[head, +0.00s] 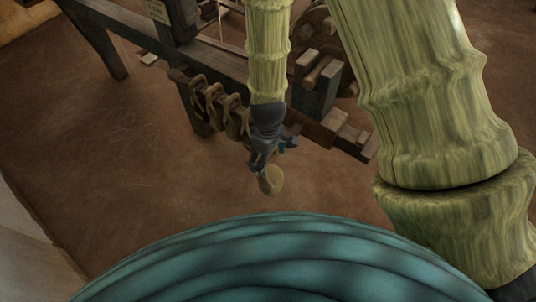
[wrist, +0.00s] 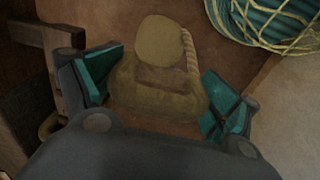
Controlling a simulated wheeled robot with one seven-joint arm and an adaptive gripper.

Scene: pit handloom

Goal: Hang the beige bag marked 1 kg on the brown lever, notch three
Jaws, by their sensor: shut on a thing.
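My gripper (head: 271,157) hangs over the brown floor, just in front of the loom's long wooden beam. It is shut on a beige bag (head: 271,181), which shows below the fingers in the head view. In the wrist view the bag (wrist: 150,92) lies between the two teal finger pads, with a round beige part (wrist: 160,40) and a twisted cord (wrist: 189,52) beside it. No weight mark can be read on it. Which wooden part is the brown lever I cannot tell, and no notch can be made out.
Several loops or small bags (head: 213,104) hang along the dark loom beam (head: 200,62), left of my gripper. Wooden blocks and bars (head: 345,137) stick out to its right. The floor (head: 120,150) at left is clear. Wood (wrist: 42,42) stands close at left in the wrist view.

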